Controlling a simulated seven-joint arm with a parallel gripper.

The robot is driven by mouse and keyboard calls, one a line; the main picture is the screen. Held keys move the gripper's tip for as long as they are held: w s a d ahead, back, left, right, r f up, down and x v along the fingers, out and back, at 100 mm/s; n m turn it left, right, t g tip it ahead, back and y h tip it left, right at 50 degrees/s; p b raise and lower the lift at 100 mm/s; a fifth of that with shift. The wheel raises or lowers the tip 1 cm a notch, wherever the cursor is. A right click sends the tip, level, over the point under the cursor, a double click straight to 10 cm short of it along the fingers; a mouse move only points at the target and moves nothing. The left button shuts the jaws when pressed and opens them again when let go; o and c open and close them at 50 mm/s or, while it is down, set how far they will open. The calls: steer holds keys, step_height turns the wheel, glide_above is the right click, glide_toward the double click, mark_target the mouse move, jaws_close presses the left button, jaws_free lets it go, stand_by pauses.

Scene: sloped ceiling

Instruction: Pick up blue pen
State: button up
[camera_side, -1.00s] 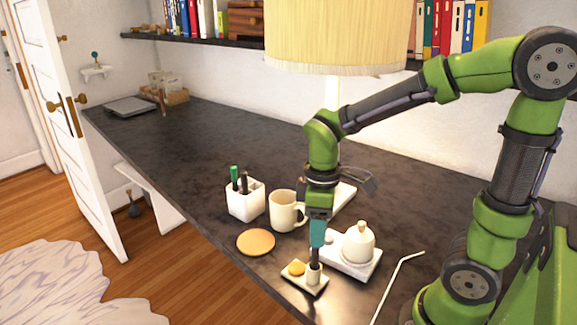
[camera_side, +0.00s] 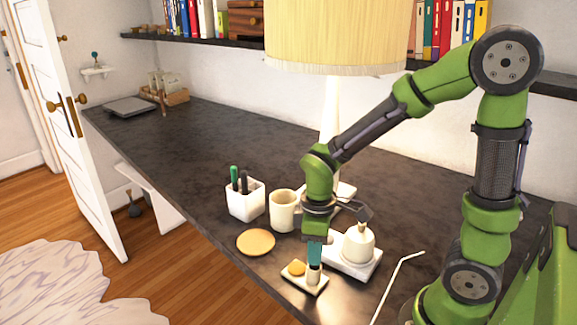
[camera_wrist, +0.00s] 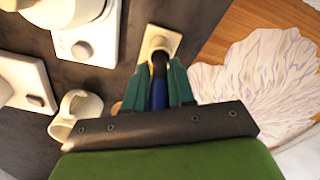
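The blue pen (camera_wrist: 158,92) stands with its dark end toward a small cream holder on a small tray; its blue part shows between my fingers in the wrist view. The holder (camera_side: 314,277) is at the right end of the tray (camera_side: 305,286) in the side view. My gripper (camera_side: 314,263) is low, just above the holder, pointing down. In the wrist view my gripper (camera_wrist: 160,75) has its teal fingers on either side of the pen, with narrow gaps that look open. The side view hides most of the pen behind the fingers.
A white-lidded pot (camera_side: 358,246) on a square base stands close right of my gripper. A mug (camera_side: 283,211), an orange disc (camera_side: 256,242) and a white pen cup (camera_side: 245,203) lie to the left. A thin white bent stick (camera_side: 392,277) lies right. The desk's front edge is near.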

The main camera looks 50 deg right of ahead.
jaws_close()
step_height(320, 180, up, 10)
stand_by(0.4)
